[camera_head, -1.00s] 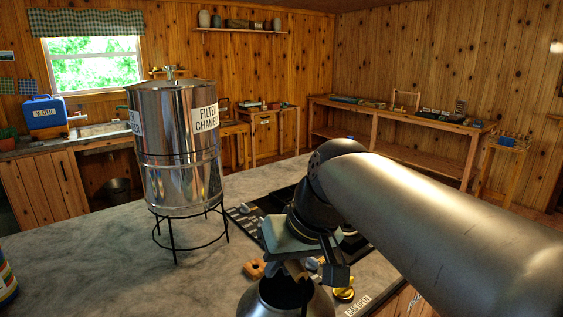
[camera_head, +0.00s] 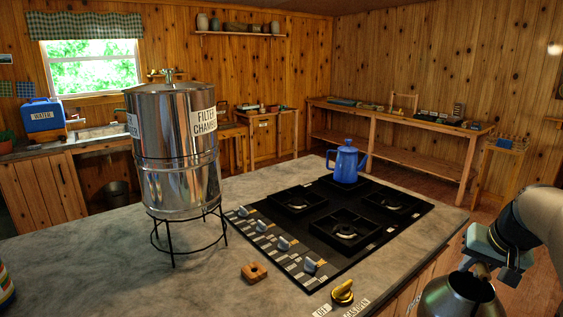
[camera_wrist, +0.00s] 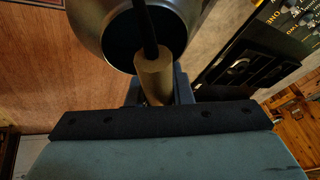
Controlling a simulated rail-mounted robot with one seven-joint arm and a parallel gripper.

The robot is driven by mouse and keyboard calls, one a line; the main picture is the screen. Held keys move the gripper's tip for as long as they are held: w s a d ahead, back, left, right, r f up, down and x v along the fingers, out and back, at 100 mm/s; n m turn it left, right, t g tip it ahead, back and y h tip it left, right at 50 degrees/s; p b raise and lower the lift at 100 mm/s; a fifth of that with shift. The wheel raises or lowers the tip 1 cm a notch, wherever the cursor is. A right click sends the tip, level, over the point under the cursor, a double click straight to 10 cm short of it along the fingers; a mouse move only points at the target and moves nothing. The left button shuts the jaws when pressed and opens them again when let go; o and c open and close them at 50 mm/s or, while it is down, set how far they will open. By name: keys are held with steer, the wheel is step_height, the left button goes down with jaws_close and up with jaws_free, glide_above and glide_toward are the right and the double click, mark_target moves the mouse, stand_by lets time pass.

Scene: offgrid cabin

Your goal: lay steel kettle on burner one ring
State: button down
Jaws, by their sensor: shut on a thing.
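The steel kettle (camera_head: 455,303), dark grey and open at the top, is at the lower right in the head view, beyond the counter's right edge. My gripper (camera_head: 482,272) is shut on its handle. In the wrist view the kettle (camera_wrist: 195,22) hangs at the top, its pale cylindrical grip (camera_wrist: 154,78) between my fingers. The black stove (camera_head: 335,268) has square burner wells with rings: left (camera_head: 298,207), front (camera_head: 345,236) and right (camera_head: 392,206). These three are empty. I cannot tell which is burner one.
A blue kettle (camera_head: 346,163) stands at the stove's far corner. A tall steel filter chamber (camera_head: 178,150) on a wire stand is left of the stove. A wooden block (camera_head: 254,272) and brass knob (camera_head: 342,292) are near the front. The counter's left front (camera_head: 120,285) is clear.

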steer(key=s+d+f+m+h, duration=0.1)
steer(key=s+d, duration=0.3)
steer(key=d, duration=0.5)
steer(key=shift+f+m, duration=0.45)
steer(key=shift+m, duration=0.15)
